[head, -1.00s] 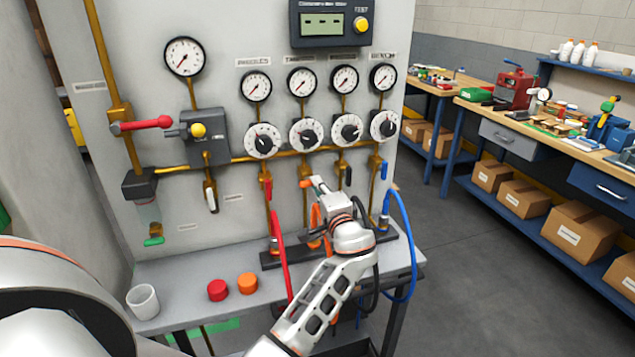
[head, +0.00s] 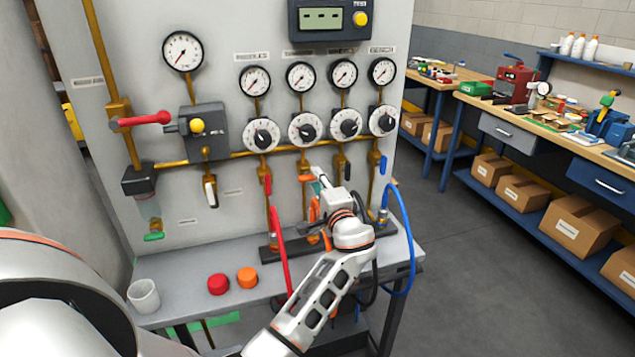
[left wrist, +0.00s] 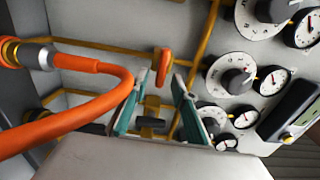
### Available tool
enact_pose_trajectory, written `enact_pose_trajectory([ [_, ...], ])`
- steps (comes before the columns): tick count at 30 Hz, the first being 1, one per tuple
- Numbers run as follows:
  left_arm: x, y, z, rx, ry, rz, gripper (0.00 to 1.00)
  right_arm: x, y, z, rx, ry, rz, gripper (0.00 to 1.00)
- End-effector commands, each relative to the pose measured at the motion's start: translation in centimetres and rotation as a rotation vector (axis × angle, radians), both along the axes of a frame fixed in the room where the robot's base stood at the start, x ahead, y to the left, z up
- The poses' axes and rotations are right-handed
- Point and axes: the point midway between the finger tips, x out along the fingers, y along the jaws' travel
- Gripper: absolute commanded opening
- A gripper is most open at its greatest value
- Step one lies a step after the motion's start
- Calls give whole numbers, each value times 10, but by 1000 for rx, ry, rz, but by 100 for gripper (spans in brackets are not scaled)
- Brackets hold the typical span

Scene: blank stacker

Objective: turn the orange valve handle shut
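The orange valve handle (head: 306,178) is on the second small pipe of the panel, close to my left gripper (head: 318,178). In the left wrist view the orange handle (left wrist: 163,66) points along the pipe. There my left gripper (left wrist: 158,84) shows two teal fingers spread apart, with nothing held. The handle's near end appears between the fingertips or just beyond them; I cannot tell how deep, and no contact shows. The gripper partly hides the lower pipe in the head view. My right gripper is not in view.
An orange hose (left wrist: 95,66) loops close beside the fingers. A red hose (head: 279,250) and a blue hose (head: 409,225) hang on either side. Red (head: 267,185) and blue (head: 383,166) handles flank the orange one. Dials and gauges stand above. A cup (head: 144,297) sits on the shelf.

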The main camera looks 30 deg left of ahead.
Motion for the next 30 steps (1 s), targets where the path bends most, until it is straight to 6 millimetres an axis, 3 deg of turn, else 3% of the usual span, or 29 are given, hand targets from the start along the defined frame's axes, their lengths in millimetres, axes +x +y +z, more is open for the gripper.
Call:
enact_pose_trajectory([
  [8, -6, -7, -1, -1, 0, -1, 27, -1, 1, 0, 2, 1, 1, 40],
  [21, -46, -54, -1, -2, 1, 0, 27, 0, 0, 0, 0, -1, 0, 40],
  [30, -49, -57, 0, 0, 0, 0, 27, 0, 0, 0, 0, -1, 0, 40],
])
